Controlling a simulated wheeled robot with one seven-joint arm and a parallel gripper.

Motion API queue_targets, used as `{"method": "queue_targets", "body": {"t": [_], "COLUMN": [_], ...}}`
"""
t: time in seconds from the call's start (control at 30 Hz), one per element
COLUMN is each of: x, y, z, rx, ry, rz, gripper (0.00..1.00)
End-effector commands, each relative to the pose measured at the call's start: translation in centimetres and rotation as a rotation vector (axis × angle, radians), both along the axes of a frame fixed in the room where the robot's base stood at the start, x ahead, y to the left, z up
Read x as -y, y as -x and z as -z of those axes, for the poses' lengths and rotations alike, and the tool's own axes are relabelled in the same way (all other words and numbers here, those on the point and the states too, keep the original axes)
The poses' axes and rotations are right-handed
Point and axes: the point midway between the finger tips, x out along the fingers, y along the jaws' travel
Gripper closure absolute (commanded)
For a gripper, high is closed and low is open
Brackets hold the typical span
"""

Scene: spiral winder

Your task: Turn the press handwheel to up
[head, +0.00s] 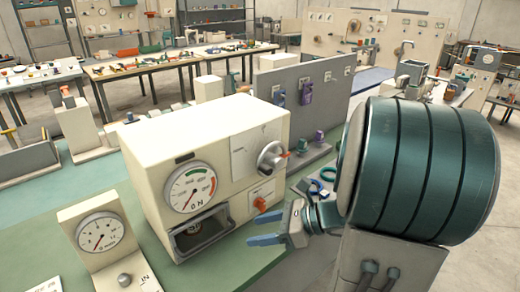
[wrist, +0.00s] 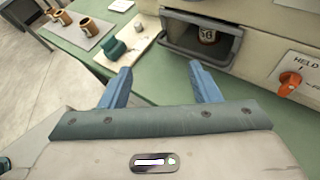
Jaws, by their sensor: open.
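The cream press box (head: 190,140) stands on the green bench. In the wrist view the open fingers (wrist: 160,67) point towards the bench.
A gauge (head: 190,188) and an open recess (head: 205,232) holding a small round item are on the box's front. A smaller dial stand (head: 98,235) is at left. A grey upright panel (head: 310,95) stands behind the box. Bare green bench (head: 210,272) lies in front.

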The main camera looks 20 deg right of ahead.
Motion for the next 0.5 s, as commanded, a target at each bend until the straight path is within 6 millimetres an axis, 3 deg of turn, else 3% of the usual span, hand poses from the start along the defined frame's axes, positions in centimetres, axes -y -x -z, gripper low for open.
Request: {"method": "queue_targets", "body": {"t": [0.1, 0.3, 0.4, 0.5], "x": [5.8, 14.1, 16.4, 17.3], "y": [-2.5, -3.8, -3.8, -4.0], "z": [-2.1, -3.5, -3.6, -3.8], "rx": [-0.065, -0.076, -0.067, -0.061], "ry": [-0.282, -0.617, -0.699, -0.734], "rz": [0.325, 0.673, 0.756, 0.788], "gripper": [0.44, 0.44, 0.44, 0.44]}}
